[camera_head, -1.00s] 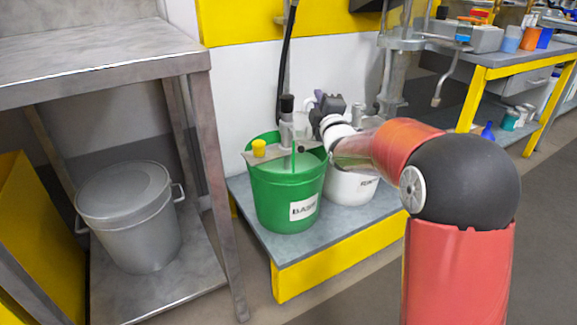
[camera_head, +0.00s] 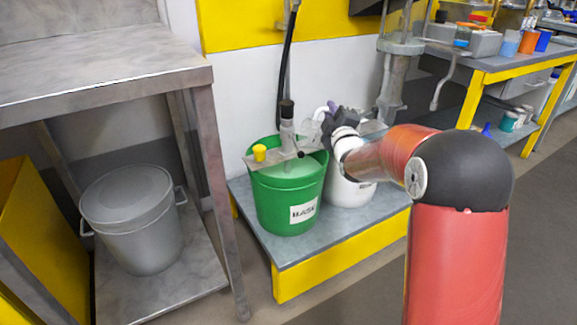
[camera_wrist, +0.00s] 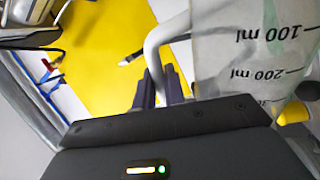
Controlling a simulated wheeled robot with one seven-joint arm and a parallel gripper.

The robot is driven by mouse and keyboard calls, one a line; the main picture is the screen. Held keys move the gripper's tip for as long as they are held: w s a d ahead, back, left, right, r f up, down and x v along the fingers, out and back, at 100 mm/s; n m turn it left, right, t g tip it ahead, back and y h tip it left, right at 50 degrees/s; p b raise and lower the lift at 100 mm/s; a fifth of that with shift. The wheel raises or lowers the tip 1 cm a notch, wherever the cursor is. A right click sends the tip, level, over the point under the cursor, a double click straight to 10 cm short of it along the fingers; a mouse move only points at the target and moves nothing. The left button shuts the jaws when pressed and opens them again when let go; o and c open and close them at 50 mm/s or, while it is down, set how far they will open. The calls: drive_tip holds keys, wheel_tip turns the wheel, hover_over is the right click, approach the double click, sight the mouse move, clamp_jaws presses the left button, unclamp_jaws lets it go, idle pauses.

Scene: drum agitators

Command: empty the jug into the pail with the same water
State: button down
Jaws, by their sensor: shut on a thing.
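My gripper (camera_head: 335,121) is shut on the handle of a clear jug (camera_head: 310,131). The wrist view shows the clear jug wall (camera_wrist: 255,50) with 100 ml and 200 ml marks, and its pale handle (camera_wrist: 152,52) between my fingers (camera_wrist: 160,90). The jug is above the right rim of a green pail (camera_head: 287,195) with a partly legible label. A white pail (camera_head: 347,190) stands just right of it, its top partly hidden by my arm. Pale liquid shows in the green pail. I cannot tell how much the jug holds.
A bracket with a yellow knob (camera_head: 260,153) and an upright stirrer (camera_head: 287,130) sit over the green pail. Both pails stand on a grey-topped yellow platform (camera_head: 330,245). A lidded metal drum (camera_head: 135,225) is under the left table (camera_head: 90,85). A bench (camera_head: 500,62) stands back right.

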drive_tip(key=f+m+b, duration=0.1)
drive_tip(key=d+f+m+b, duration=0.1)
drive_tip(key=b, duration=0.1)
drive_tip(key=d+f+m+b, duration=0.1)
drive_tip(key=shift+w+d+f+h, duration=0.15)
drive_tip(key=shift+w+f+h, duration=0.05)
drive_tip(key=shift+w+h, duration=0.2)
drive_tip(key=m, duration=0.1)
drive_tip(key=r+m, duration=0.1)
drive_tip(key=d+r, duration=0.1)
drive_tip(key=shift+w+d+m+h, duration=0.1)
drive_tip(key=shift+w+m+h, duration=0.2)
drive_tip(key=shift+m, duration=0.1)
drive_tip(key=w+d+f+m+g+h+b, duration=0.1)
drive_tip(key=w+d+f+m+b, duration=0.1)
drive_tip(key=d+f+m, duration=0.4)
drive_tip(key=shift+w+d+f+m+g, duration=0.15)
drive_tip(key=shift+d+m+g, duration=0.25)
drive_tip(key=shift+m, duration=1.5)
